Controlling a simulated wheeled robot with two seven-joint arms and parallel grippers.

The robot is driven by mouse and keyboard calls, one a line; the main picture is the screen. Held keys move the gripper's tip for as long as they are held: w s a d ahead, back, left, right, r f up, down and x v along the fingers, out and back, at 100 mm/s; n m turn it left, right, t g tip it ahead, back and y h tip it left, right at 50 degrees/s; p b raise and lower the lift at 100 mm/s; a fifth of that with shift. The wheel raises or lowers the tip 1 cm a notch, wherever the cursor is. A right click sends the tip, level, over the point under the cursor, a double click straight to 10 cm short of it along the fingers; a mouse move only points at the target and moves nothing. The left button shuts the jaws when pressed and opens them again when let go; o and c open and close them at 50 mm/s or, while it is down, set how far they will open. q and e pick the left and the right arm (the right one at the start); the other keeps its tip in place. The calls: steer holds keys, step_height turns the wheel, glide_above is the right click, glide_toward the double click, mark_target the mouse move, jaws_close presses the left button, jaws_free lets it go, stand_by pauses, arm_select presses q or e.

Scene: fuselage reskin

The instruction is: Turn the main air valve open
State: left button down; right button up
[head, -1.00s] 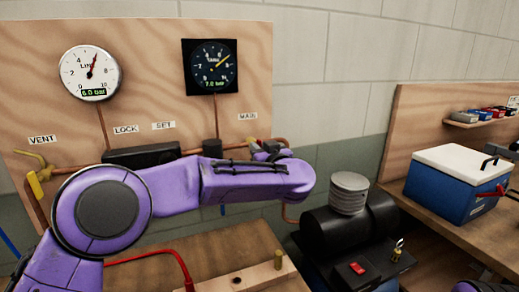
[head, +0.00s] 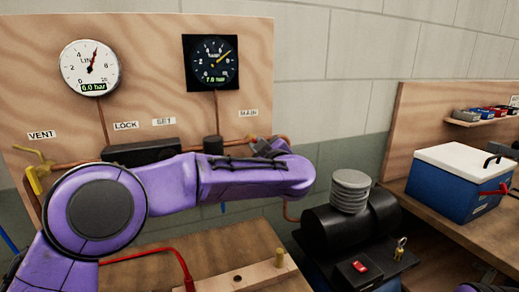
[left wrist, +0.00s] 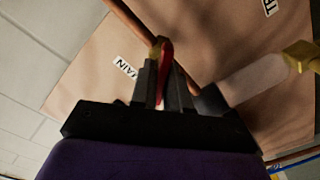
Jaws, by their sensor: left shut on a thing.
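The main air valve's red handle (left wrist: 166,55) shows in the left wrist view, next to a brass fitting on the copper pipe and near the MAIN label (left wrist: 125,67). My left gripper (left wrist: 164,85) is shut on this red handle, with its dark fingers on either side. In the head view my left gripper (head: 266,147) is at the pipe below the MAIN label (head: 248,112), and my purple arm hides most of the valve. My right gripper is not in view.
The line gauge (head: 90,68) reads 6.0 bar and the tank gauge (head: 210,62) 7.0 bar. A black compressor (head: 350,225) stands right of my arm. A blue cooler (head: 460,185) sits on the right bench. A yellow vent valve (head: 35,178) is at left.

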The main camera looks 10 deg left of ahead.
arm_select(q)
steer(key=n, duration=0.1)
steer(key=n+b, duration=0.1)
steer(key=shift+a+f+n, duration=0.1)
steer(key=shift+f+n, duration=0.15)
steer(key=shift+n, duration=0.15)
steer(key=n+b, duration=0.2)
steer(key=n, duration=0.1)
steer(key=shift+f+n+b, duration=0.15)
steer(key=shift+n+b, duration=0.15)
steer(key=n+b, duration=0.2)
steer(key=n, duration=0.1)
steer(key=shift+s, duration=0.1)
steer(key=shift+n, duration=0.4)
steer(key=shift+r+b, duration=0.2)
steer(key=shift+b, duration=0.1)
steer(key=c, duration=1.2)
jaws_free()
steer(key=shift+f, duration=0.1)
steer(key=b+v, duration=0.2)
steer(key=v, duration=0.8)
steer(key=shift+b, duration=0.3)
steer(key=shift+s, duration=0.15)
